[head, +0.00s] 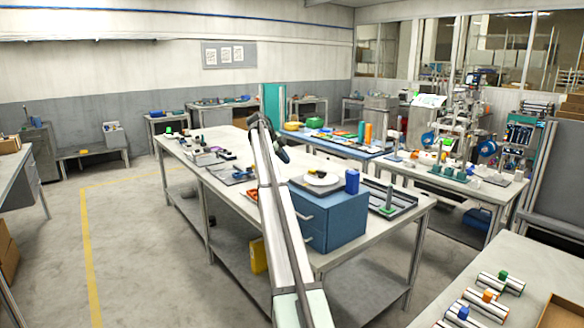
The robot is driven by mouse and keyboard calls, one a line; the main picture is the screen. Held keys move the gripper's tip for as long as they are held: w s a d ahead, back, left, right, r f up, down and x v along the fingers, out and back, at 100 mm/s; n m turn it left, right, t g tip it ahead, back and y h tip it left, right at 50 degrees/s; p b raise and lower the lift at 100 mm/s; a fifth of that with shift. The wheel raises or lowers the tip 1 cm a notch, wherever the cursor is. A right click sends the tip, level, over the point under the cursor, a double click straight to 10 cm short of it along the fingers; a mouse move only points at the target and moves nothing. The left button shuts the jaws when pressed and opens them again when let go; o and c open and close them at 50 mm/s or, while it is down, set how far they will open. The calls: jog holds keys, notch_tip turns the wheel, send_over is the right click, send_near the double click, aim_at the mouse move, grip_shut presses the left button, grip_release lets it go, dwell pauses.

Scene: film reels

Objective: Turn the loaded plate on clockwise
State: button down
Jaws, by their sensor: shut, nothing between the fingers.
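A small orange or yellow piece (321,174) sits on the plate. My arm rises from the bottom of the picture and passes just left of the cabinet. My gripper (284,156), dark and small here, points down at the far end of the arm, to the upper left of the plate and apart from it in the picture. Its fingers are shut with nothing seen between them.
A blue block (352,181) stands right of the plate on the cabinet. The long white workbench (240,199) bears small items at left. Behind, a blue-topped bench (352,150) holds coloured parts.

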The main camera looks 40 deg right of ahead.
jog(key=s+f+m+g, duration=0.1)
jog(key=f, duration=0.1)
jog(key=s+d+f+m, duration=0.1)
jog(key=f, duration=0.1)
jog(key=s+d+f+m+g, duration=0.1)
jog(key=f+m, duration=0.1)
jog(key=shift+s+d+g+y, duration=0.2)
jog(key=shift+s+g+y, duration=0.1)
jog(key=shift+s+y, duration=0.1)
jog(key=d, duration=0.3)
jog(key=shift+w, duration=0.4)
jog(key=shift+d, duration=0.55)
